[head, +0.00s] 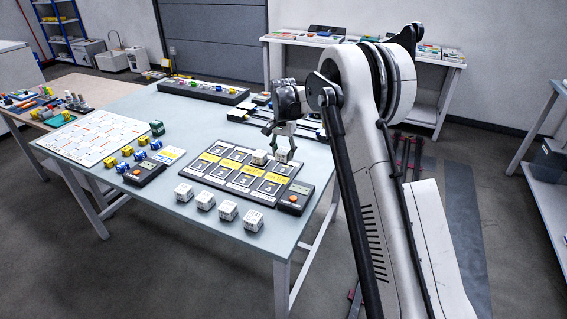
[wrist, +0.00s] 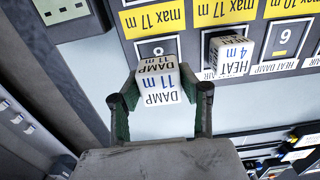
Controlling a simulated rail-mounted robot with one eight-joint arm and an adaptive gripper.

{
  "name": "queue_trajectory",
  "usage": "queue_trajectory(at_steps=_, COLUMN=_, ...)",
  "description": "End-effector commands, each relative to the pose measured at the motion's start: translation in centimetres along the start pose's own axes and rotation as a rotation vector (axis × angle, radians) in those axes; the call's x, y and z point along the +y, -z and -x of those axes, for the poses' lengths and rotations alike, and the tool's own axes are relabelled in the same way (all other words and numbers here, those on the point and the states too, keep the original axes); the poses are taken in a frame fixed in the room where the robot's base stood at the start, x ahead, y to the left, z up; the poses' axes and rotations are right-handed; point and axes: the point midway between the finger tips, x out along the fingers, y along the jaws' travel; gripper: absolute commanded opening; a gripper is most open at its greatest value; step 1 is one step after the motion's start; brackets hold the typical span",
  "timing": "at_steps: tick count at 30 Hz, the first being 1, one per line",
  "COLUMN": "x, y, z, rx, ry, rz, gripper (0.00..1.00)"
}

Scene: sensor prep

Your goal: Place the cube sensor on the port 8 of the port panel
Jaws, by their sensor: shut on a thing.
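My gripper (head: 284,143) is shut on a white cube sensor (wrist: 158,88) marked DAMP 11 m, with one finger on each side in the wrist view. The held cube also shows below the fingers in the head view (head: 283,156). It is over the far right corner port of the dark port panel (wrist: 190,45) and covers most of that port. A digit that looks like an 8 shows just past the cube. I cannot tell whether the cube touches the panel. A second white cube (wrist: 234,57), marked HEAT 4 m, stands on the neighbouring port.
Several white cubes (head: 228,210) stand in a row along the table's front edge. A small display unit (head: 295,197) adjoins the panel's right end. Blue and yellow blocks (head: 127,151) and a white chart board (head: 93,138) lie to the left.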

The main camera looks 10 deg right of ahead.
Motion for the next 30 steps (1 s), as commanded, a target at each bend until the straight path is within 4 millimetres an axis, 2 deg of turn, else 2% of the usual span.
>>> queue_trajectory(at_steps=4, x=0.1, y=0.1, z=-0.8, rx=0.000, ry=0.000, rz=0.000, gripper=0.09)
queue_trajectory(at_steps=12, x=0.0, y=0.1, z=-4.0, rx=0.000, ry=0.000, rz=0.000, gripper=0.09)
queue_trajectory(at_steps=23, x=0.0, y=0.1, z=-4.4, rx=0.000, ry=0.000, rz=0.000, gripper=0.09)
queue_trajectory(at_steps=24, x=0.0, y=0.1, z=-4.5, rx=0.000, ry=0.000, rz=0.000, gripper=0.38)
queue_trajectory(at_steps=28, x=0.0, y=0.1, z=-4.4, rx=0.000, ry=0.000, rz=0.000, gripper=0.55)
queue_trajectory(at_steps=30, x=0.0, y=0.1, z=-4.4, rx=0.000, ry=0.000, rz=0.000, gripper=0.55)
